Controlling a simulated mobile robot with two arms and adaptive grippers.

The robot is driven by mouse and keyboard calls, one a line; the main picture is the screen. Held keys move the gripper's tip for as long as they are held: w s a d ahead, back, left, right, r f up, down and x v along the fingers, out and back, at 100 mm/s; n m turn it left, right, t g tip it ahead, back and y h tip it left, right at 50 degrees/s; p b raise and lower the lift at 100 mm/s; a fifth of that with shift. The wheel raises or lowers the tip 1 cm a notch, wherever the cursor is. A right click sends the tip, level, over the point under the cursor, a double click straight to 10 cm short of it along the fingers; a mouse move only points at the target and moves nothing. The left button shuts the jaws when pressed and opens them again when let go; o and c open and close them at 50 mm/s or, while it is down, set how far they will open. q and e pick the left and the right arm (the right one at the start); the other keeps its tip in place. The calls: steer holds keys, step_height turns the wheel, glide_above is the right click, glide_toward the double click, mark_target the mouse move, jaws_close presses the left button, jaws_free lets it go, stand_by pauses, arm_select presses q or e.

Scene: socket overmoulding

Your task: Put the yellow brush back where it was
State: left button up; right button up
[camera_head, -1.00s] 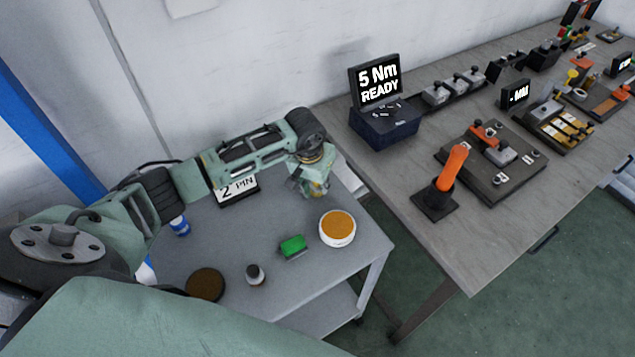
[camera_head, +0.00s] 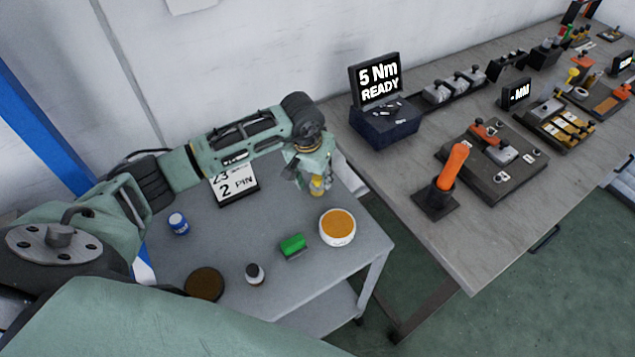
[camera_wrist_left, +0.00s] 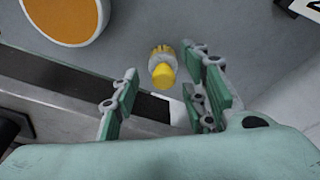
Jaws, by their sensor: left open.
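The yellow brush (camera_head: 317,186) stands near the back right of the small grey table, just below my left gripper (camera_head: 310,172). In the left wrist view the brush (camera_wrist_left: 162,73) shows a yellow rounded end, a pale grey band and a toothed yellow rim. It lies between the spread green-padded fingers of my left gripper (camera_wrist_left: 163,92), with clear gaps on both sides. The gripper is open and does not grip it. Whether the brush touches the table is hard to tell. My right gripper is not in view.
A workbench (camera_head: 455,255) stands to the right.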

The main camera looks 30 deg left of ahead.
arm_select(q)
steer(key=b+v, duration=0.1)
steer(key=v, duration=0.7)
steer(key=shift+r, duration=0.2)
